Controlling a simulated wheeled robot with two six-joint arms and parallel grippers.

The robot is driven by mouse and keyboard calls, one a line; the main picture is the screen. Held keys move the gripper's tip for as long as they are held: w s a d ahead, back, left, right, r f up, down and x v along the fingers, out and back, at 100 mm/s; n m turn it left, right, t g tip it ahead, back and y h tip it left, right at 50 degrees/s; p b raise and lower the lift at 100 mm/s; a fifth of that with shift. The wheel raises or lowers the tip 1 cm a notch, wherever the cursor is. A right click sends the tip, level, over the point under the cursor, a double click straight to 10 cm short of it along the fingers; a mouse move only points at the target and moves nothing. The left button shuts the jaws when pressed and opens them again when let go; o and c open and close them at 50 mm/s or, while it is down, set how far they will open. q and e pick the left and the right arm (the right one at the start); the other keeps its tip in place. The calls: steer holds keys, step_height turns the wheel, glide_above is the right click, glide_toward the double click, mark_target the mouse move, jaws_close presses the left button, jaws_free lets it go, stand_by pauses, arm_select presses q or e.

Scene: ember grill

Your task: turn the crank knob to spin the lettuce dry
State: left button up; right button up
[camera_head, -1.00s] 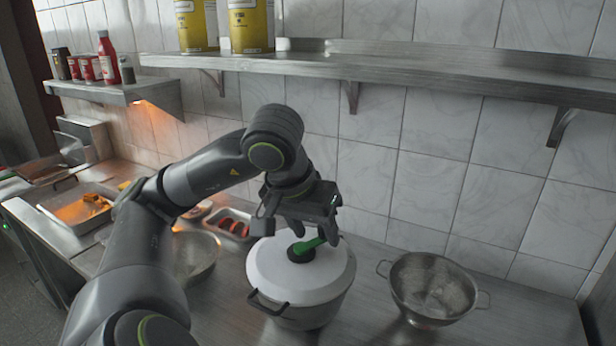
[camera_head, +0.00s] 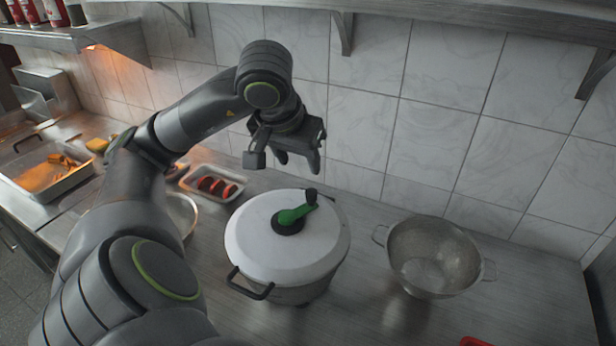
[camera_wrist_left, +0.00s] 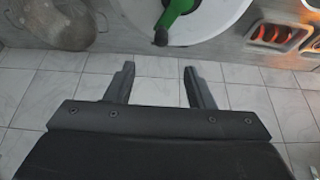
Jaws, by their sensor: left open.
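The salad spinner (camera_head: 262,238) is a pot with a white lid and a black side handle, standing on the steel counter. A green crank (camera_head: 297,213) lies across the lid, with a dark knob (camera_head: 311,196) at its outer end, toward the back right. In the left wrist view the knob (camera_wrist_left: 160,38) and green crank (camera_wrist_left: 176,14) show at the top. My left gripper (camera_head: 298,168) is open and empty, above and behind the lid, apart from the knob. Its fingers also show in the left wrist view (camera_wrist_left: 158,88). My right gripper is not in view. The lettuce is not visible.
A metal colander (camera_head: 432,258) stands right of the spinner. A steel tray with red slices (camera_head: 213,187) is behind left, and a tray of yellow food (camera_head: 52,178) is far left. A tiled wall and shelf are behind. A red item (camera_head: 476,342) shows at the bottom edge.

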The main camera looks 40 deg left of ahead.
arm_select(q)
steer(key=b, duration=0.1)
glide_toward(311, 192)
step_height(311, 192, down, 3)
steer(key=b+x, duration=0.1)
steer(key=x, duration=0.1)
steer(key=b+x, duration=0.1)
steer(key=x, duration=0.1)
steer(key=shift+w+a+b, duration=0.2)
steer(key=shift+w+b, duration=0.15)
steer(key=shift+w, duration=0.15)
steer(key=shift+w+f+b, duration=0.2)
steer(key=shift+f+b, duration=0.1)
steer(key=shift+f, duration=0.1)
steer(key=shift+b+x, duration=0.35)
steer(key=shift+x, duration=0.4)
steer(key=shift+w+a, duration=0.1)
steer(key=shift+w, duration=0.05)
steer(key=shift+r, duration=0.15)
